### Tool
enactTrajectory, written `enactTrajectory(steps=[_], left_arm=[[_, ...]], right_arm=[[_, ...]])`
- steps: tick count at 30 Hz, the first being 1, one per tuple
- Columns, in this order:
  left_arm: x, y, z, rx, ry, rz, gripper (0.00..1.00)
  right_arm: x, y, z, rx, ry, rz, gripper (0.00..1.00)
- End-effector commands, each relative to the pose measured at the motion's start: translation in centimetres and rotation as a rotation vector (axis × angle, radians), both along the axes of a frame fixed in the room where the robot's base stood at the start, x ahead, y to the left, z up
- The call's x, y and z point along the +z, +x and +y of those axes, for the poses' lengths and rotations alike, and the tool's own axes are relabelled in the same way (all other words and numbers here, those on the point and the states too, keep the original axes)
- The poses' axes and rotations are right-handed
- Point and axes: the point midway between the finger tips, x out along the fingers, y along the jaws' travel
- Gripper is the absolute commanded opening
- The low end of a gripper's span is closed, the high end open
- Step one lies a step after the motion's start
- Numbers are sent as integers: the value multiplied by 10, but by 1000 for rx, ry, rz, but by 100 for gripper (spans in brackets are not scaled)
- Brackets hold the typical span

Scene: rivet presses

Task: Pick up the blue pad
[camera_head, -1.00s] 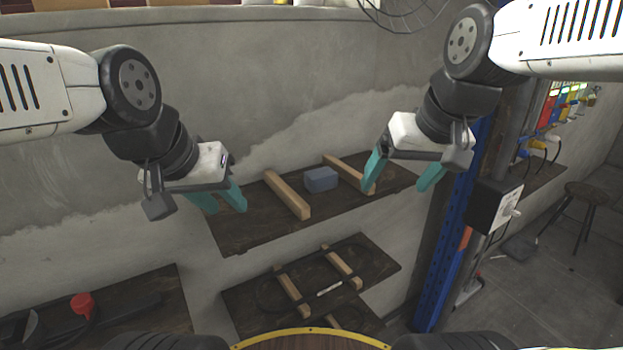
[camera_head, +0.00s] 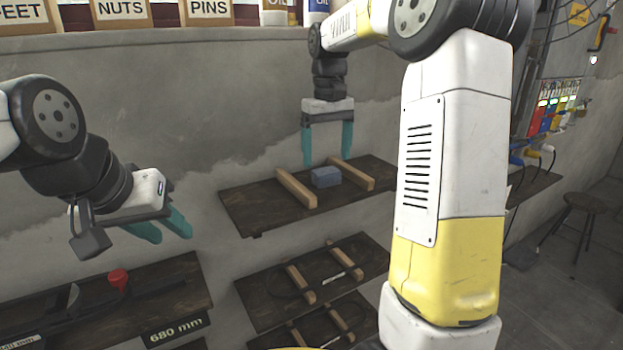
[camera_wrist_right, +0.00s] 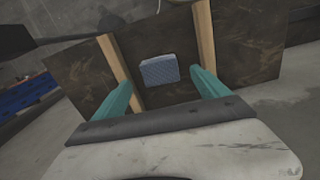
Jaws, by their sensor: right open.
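The blue pad (camera_head: 326,177) is a small blue-grey block lying on the upper dark shelf (camera_head: 245,212), between two wooden strips (camera_head: 296,188). In the right wrist view the pad (camera_wrist_right: 159,70) is ahead of the fingers, between the two strips. My right gripper (camera_head: 328,148) points down above the shelf, over the pad, with its teal fingers apart and nothing between them; it also shows in the right wrist view (camera_wrist_right: 166,92). My left gripper (camera_head: 167,230) is off to the left of the shelf, its two teal fingers apart and empty.
A lower shelf (camera_head: 258,312) carries two more strips and a dark loop. A shelf at lower left (camera_head: 190,290) holds a red-topped item (camera_head: 118,280). Boxes labelled NUTS (camera_head: 122,10) and PINS stand on the ledge above. The wall is close behind the shelves.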

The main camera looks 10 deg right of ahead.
Motion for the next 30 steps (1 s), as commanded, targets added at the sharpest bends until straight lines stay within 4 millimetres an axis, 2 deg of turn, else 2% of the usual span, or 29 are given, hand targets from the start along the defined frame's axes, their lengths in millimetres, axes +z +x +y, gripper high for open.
enactTrajectory(steps=[9, 13, 19, 20, 27, 29, 30], left_arm=[[0, 0, 0, 0, 0, 0, 36], [0, 0, 0, 0, 0, 0, 36], [0, 0, 0, 0, 0, 0, 36], [0, 0, 0, 0, 0, 0, 36], [0, 0, 0, 0, 0, 0, 36], [0, 0, 0, 0, 0, 0, 36], [0, 0, 0, 0, 0, 0, 36]], right_arm=[[-45, 1, 1, -1, 1, 1, 85], [-53, 1, 1, -1, 1, -1, 85], [-54, 1, 1, -1, 1, -2, 85], [-54, 1, 1, -1, 1, -2, 81], [-53, 1, 1, -1, 1, -2, 34], [-53, 1, 1, -1, 1, -2, 22], [-53, 2, 1, -1, 1, -3, 19]])
